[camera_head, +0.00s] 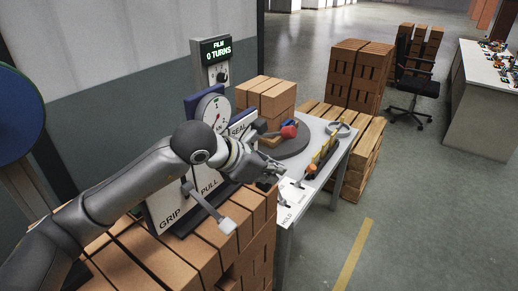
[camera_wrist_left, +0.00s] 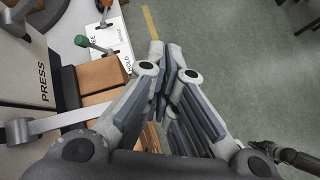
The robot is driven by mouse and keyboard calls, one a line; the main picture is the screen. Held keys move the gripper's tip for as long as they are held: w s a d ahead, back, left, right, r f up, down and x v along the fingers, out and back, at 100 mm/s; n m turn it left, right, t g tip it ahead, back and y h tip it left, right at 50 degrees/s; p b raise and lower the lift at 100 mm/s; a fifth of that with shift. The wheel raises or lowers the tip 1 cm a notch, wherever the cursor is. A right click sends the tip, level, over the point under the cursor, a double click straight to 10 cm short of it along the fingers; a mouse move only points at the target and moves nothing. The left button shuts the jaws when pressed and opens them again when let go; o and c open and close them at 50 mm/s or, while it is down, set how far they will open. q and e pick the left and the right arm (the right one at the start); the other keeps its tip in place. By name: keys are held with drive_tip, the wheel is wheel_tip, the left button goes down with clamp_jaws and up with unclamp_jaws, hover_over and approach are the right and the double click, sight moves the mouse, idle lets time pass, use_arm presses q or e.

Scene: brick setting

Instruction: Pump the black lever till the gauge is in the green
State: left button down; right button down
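I cannot read a green zone. A lever with a grey bar and pale end grip (camera_head: 226,227) sticks out low at the panel; its bar also shows in the left wrist view (camera_wrist_left: 62,121). I see no clearly black lever. My left gripper (camera_head: 275,173) is in front of the panel, above and right of that grip, touching nothing visible. In the left wrist view its fingertips (camera_wrist_left: 166,48) meet, holding nothing.
A display reading FILM 0 TURNS (camera_head: 216,49) stands behind. Orange bricks (camera_head: 205,255) are stacked beneath the panel. A white table (camera_head: 333,165) on the right carries a red knob (camera_head: 289,132). A dark jointed piece (camera_wrist_left: 285,155) may be my right gripper.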

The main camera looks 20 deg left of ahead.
sight(214, 115)
use_arm(q)
drive_tip(key=w+a+r+p, duration=0.1)
drive_tip(key=a+r+p, duration=0.3)
drive_tip(key=r, duration=0.5)
drive_tip(key=shift+w+a, duration=0.3)
drive_tip(key=shift+a, duration=0.05)
idle(0.6)
drive_tip(key=shift+r, duration=0.1)
drive_tip(key=r, duration=0.1)
drive_tip(key=a+r+p, duration=0.1)
drive_tip(key=r, duration=0.1)
drive_tip(key=a+r+p, duration=0.1)
drive_tip(key=shift+w+r, duration=0.25)
drive_tip(key=shift+w, duration=0.15)
idle(0.7)
